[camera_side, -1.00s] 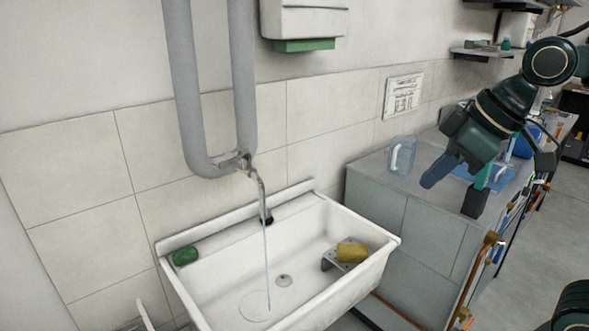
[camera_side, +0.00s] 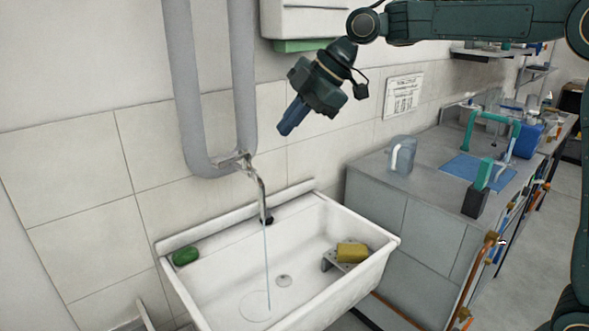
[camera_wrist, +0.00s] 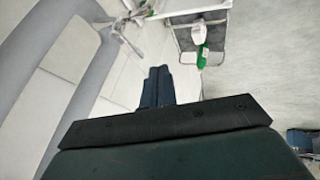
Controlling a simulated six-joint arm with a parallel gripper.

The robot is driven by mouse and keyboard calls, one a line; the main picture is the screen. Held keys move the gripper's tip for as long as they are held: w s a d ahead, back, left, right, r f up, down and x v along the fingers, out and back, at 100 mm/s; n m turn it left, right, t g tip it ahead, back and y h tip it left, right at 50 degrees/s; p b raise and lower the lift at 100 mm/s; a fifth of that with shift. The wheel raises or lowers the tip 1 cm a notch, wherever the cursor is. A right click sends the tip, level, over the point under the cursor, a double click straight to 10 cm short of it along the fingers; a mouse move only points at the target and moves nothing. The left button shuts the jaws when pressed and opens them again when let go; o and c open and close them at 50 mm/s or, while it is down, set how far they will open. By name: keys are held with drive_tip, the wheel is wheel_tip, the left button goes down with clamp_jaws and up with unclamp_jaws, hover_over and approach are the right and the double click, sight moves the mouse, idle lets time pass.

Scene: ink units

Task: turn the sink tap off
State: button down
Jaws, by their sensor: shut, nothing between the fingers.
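The metal tap (camera_side: 254,181) is mounted at the bottom bend of the grey pipes, above the white sink (camera_side: 312,295). A thin stream of water (camera_side: 267,262) runs from its spout into the basin. In the wrist view the tap (camera_wrist: 134,19) shows at the top, left of centre. My gripper (camera_side: 285,129) is in the air, above and to the right of the tap, apart from it. Its blue fingers are together and point down and left. In the wrist view the closed fingers (camera_wrist: 158,80) are at the centre with nothing held.
A green soap (camera_side: 185,256) lies on the sink's back left ledge. A yellow sponge (camera_side: 351,252) sits on a rack in the basin. The wall dispenser (camera_side: 304,20) hangs close behind my gripper. A jug (camera_side: 402,155) stands on the grey counter (camera_side: 440,175) to the right.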

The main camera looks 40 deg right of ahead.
sight(227, 160)
drive_tip(key=shift+w+a+f+n, duration=0.2)
drive_tip(key=shift+w+n, duration=0.1)
drive_tip(key=shift+w, duration=0.2)
drive_tip(key=shift+w+a+f+n, duration=0.15)
drive_tip(key=shift+w+n, duration=0.15)
drive_tip(key=shift+w, duration=0.2)
drive_tip(key=shift+w+a+f, duration=0.8)
drive_tip(key=shift+w+f, duration=0.55)
drive_tip(key=shift+w+a+f, duration=0.8)
drive_tip(key=shift+w+f, duration=0.5)
drive_tip(key=shift+w, duration=0.05)
drive_tip(key=shift+w+a+f, duration=0.8)
drive_tip(key=shift+w+f, duration=0.55)
drive_tip(key=shift+w, duration=0.1)
drive_tip(key=shift+w+a+r+m, duration=0.1)
drive_tip(key=shift+w+a+m, duration=0.2)
drive_tip(key=shift+w+m, duration=0.3)
drive_tip(key=shift+w, duration=0.1)
